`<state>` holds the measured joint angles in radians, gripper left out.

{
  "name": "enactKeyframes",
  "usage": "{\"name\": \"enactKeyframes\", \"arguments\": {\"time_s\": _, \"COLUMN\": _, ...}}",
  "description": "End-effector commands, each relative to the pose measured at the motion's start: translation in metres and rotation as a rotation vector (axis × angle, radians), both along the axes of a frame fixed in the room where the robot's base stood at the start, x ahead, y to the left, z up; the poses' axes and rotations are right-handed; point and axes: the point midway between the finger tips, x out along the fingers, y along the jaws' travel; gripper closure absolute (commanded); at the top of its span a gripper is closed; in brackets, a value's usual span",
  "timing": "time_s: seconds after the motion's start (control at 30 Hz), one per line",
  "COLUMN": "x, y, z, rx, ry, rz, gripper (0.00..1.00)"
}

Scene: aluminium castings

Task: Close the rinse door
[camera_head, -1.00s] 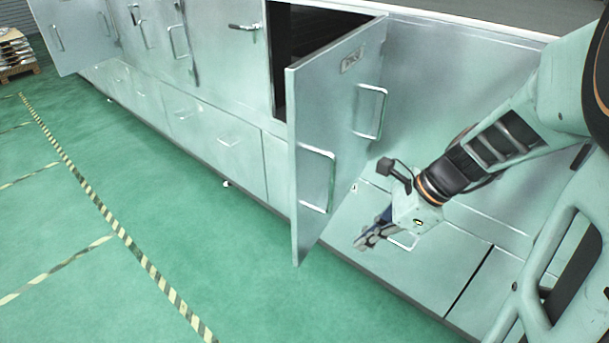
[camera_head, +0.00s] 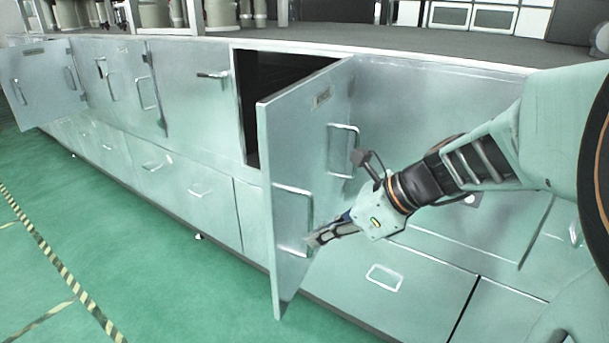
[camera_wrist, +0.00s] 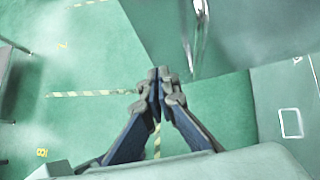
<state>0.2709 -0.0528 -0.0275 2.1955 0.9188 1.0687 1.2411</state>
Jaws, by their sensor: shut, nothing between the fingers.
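A grey metal door (camera_head: 305,130) stands open from a dark opening in the cabinet front. It has a small label plate (camera_head: 321,98), too small to read, and two bar handles, one near the free edge (camera_head: 293,222) and one nearer the hinge (camera_head: 342,150). My gripper (camera_head: 312,241) is shut and empty, at the right side of the door near the lower end of the outer handle. I cannot tell whether it touches. In the wrist view my shut fingertips (camera_wrist: 160,76) point over the floor, with the door panel (camera_wrist: 240,35) and a handle (camera_wrist: 195,35) above and right.
Another door (camera_head: 40,85) stands open at the far left of the cabinet. Drawers (camera_head: 385,279) line the cabinet bottom. The dark opening (camera_head: 283,80) is behind the door. The green floor (camera_head: 120,240) with striped tape is clear on the left.

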Motion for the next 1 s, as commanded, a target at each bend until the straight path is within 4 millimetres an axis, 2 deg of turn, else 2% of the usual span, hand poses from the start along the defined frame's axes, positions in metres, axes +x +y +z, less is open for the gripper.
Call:
{"name": "enactKeyframes", "arguments": {"time_s": 0.03, "x": 0.003, "y": 0.005, "z": -0.011, "rx": -0.001, "ry": -0.001, "rz": 0.001, "gripper": 1.0}}
{"name": "enactKeyframes", "arguments": {"time_s": 0.13, "x": 0.007, "y": 0.014, "z": -0.02, "rx": 0.0, "ry": 0.0, "rz": 0.001, "gripper": 1.0}}
{"name": "enactKeyframes", "arguments": {"time_s": 0.4, "x": 0.022, "y": 0.044, "z": -0.015, "rx": -0.001, "ry": 0.0, "rz": 0.002, "gripper": 1.0}}
{"name": "enactKeyframes", "arguments": {"time_s": 1.0, "x": 0.026, "y": 0.052, "z": -0.014, "rx": -0.001, "ry": 0.0, "rz": -0.006, "gripper": 1.0}}
